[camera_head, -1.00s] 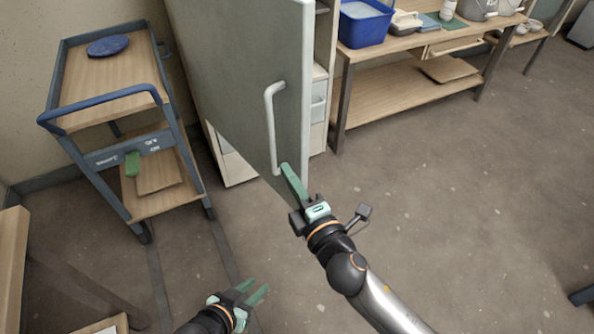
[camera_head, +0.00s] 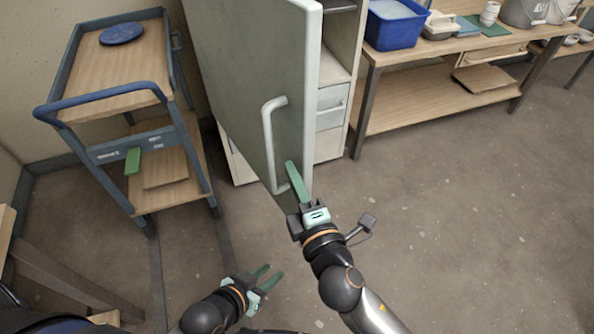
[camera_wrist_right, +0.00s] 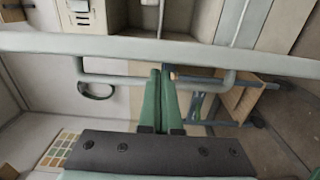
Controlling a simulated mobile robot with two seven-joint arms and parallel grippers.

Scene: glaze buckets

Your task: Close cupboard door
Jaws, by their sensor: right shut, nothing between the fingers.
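The grey-green cupboard door (camera_head: 235,85) stands open, with its edge toward me and a light vertical handle (camera_head: 268,145) on its face. Behind its edge, the cupboard (camera_head: 334,65) shows an open shelf space and drawers. My right gripper (camera_head: 291,165) is shut and empty, its fingers by the lower end of the handle; I cannot tell whether they touch the door. In the right wrist view, the shut fingers (camera_wrist_right: 160,75) reach toward the handle (camera_wrist_right: 120,79) beyond the pale door edge (camera_wrist_right: 60,43). My left gripper (camera_head: 274,275) is open and empty, low over the floor.
A blue-railed trolley (camera_head: 100,102) with a blue disc (camera_head: 121,33) on top stands left of the door. A wooden workbench (camera_head: 430,50) with a blue tub (camera_head: 395,24) stands right of the cupboard. The floor (camera_head: 460,190) at right is clear.

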